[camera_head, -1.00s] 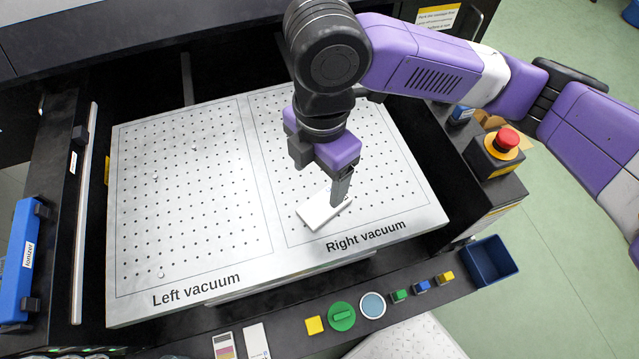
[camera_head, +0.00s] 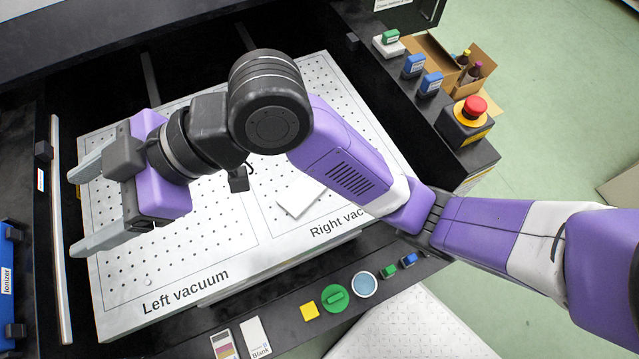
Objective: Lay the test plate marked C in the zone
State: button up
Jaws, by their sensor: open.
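A white plate (camera_head: 300,197) lies flat on the right vacuum zone (camera_head: 335,95), near its front left part; my arm passes close beside it and covers part of that zone. I see no letter on the plate, so I cannot tell whether it is marked C. My gripper (camera_head: 73,214) is open and empty, with its two grey fingers spread and pointing left over the left vacuum zone (camera_head: 200,255). It is well apart from the plate.
On the front ledge are a colour-striped card (camera_head: 226,345), a card reading Blank (camera_head: 254,338), a yellow block (camera_head: 309,312), a green knob (camera_head: 335,298) and a round blue dish (camera_head: 364,285). A red stop button (camera_head: 474,106) and a bottle carton (camera_head: 455,65) are at right.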

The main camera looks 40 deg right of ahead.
jog(key=s+d+f+m+t+h, duration=0.5)
jog(key=d+f+m+t+h, duration=0.45)
jog(key=m, duration=0.65)
jog(key=s+d+f+n+h, duration=0.1)
jog(key=s+d+f, duration=0.1)
jog(key=s+d, duration=0.6)
jog(key=s+d+f+n+h, duration=0.1)
jog(key=s+d+f, duration=0.2)
jog(key=s+d, duration=0.6)
jog(key=s, duration=0.5)
jog(key=shift+f+g+h, duration=0.15)
jog(key=shift+g+h, duration=0.2)
